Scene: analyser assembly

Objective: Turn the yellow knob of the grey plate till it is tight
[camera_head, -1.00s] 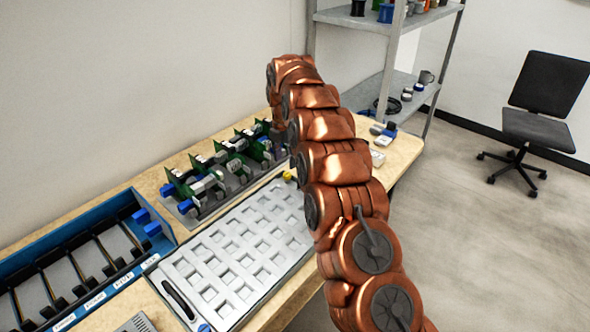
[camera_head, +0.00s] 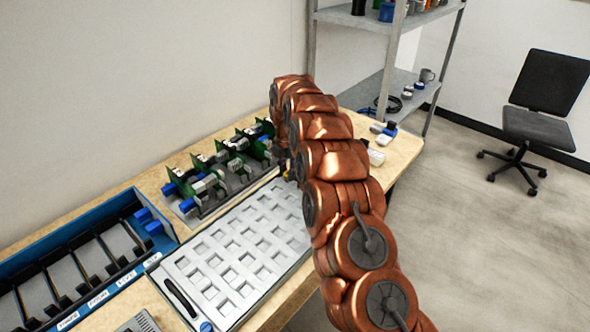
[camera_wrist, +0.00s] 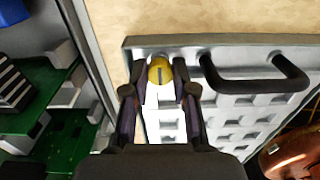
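The grey plate (camera_head: 196,247) with its grid of square recesses lies on the bench in the head view; its far edge and corner (camera_wrist: 226,41) fill the right of the wrist view. The yellow knob (camera_wrist: 160,71) sits at that corner, with a slot line across its top. My gripper (camera_wrist: 160,72) points down over the corner, its two fingers apart on either side of the knob. Narrow gaps seem to show between fingertips and knob; contact is unclear. In the head view my arm mostly hides the gripper and knob.
A black handle (camera_wrist: 254,82) stands on the plate just right of the knob. Green circuit boards (camera_wrist: 62,105) stand in a rack left of it. A blue tray (camera_head: 155,238) with dark dividers lies at the left. Bare wooden bench (camera_wrist: 200,15) lies beyond the plate's edge.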

